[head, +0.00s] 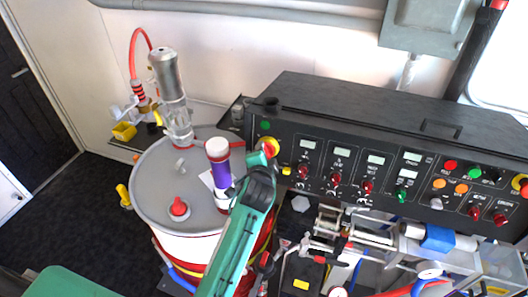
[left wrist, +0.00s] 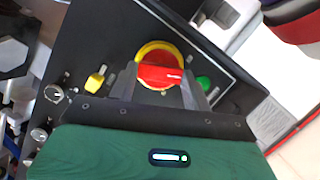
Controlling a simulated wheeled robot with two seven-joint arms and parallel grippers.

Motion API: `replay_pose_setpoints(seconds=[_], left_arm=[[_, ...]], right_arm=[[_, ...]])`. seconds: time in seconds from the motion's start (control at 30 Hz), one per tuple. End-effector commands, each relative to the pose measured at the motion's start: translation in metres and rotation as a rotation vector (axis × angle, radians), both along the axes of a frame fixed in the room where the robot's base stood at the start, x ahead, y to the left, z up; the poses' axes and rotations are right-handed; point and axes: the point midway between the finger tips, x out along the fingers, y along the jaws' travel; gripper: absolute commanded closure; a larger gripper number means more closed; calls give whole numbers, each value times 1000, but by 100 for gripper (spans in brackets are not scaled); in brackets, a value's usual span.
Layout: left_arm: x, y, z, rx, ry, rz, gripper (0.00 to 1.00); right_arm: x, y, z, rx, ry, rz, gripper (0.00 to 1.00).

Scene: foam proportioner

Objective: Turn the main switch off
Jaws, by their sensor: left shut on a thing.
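The main switch (head: 270,146) is a red knob on a yellow ring at the left end of the black control panel. In the left wrist view the main switch (left wrist: 158,52) sits between my two gripper fingers, its red handle lying roughly across the picture. My left gripper (left wrist: 160,84) is shut on the red knob, one finger at each side. In the head view my left gripper (head: 264,160) reaches up to the panel from below and partly covers the switch. My right gripper is not in view.
The black control panel (head: 345,110) carries several displays, knobs and buttons. A green button (left wrist: 204,83) and a yellow knob (left wrist: 95,80) flank the switch. A grey-lidded drum (head: 150,195) stands left of my arm, with a purple cylinder (head: 217,172) close by. Pipes and valves lie below the panel.

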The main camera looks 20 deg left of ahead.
Motion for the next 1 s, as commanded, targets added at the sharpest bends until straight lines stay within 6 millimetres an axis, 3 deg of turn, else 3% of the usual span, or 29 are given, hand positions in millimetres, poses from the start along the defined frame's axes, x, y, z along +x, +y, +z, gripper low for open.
replay_pose_setpoints(seconds=[0.5,1.0], left_arm=[[0,1,1,-306,14,57,74],[0,1,0,-354,15,66,74]], right_arm=[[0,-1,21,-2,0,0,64],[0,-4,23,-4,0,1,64]])
